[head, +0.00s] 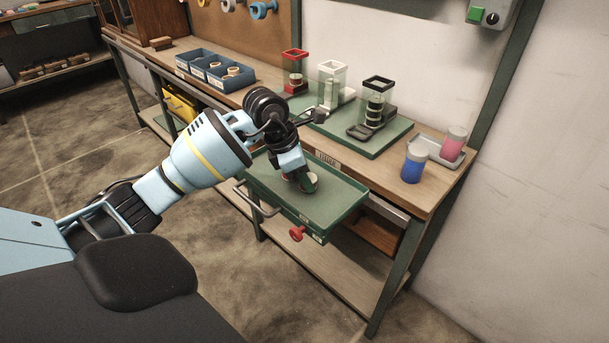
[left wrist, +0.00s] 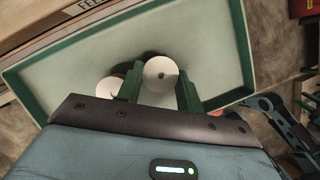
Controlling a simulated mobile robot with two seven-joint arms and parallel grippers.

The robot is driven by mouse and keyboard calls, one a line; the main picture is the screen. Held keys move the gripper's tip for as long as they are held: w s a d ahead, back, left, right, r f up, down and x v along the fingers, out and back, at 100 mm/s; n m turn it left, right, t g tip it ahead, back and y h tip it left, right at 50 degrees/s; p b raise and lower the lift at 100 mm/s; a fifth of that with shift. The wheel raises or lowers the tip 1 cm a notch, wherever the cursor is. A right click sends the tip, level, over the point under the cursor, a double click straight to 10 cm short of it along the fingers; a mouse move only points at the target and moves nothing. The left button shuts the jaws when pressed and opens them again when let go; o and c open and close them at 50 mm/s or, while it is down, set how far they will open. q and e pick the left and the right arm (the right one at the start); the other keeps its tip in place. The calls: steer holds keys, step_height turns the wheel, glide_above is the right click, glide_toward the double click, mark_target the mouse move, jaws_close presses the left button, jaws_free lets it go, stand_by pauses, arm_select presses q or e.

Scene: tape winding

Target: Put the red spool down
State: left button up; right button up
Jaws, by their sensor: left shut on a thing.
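My left gripper (head: 303,184) reaches down into the green pulled-out tray (head: 335,205). A second pale round piece (left wrist: 108,87) lies just left of the fingers. My right gripper is not in view.
On the bench, red, white and black holders (head: 376,92) stand on a green board.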

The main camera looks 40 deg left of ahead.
arm_select(q)
steer(key=shift+f, duration=0.15)
steer(key=o, duration=0.7)
steer(key=shift+r, duration=0.2)
steer(key=v, duration=1.2)
steer(key=shift+p, duration=0.4)
steer(key=shift+f, duration=0.1)
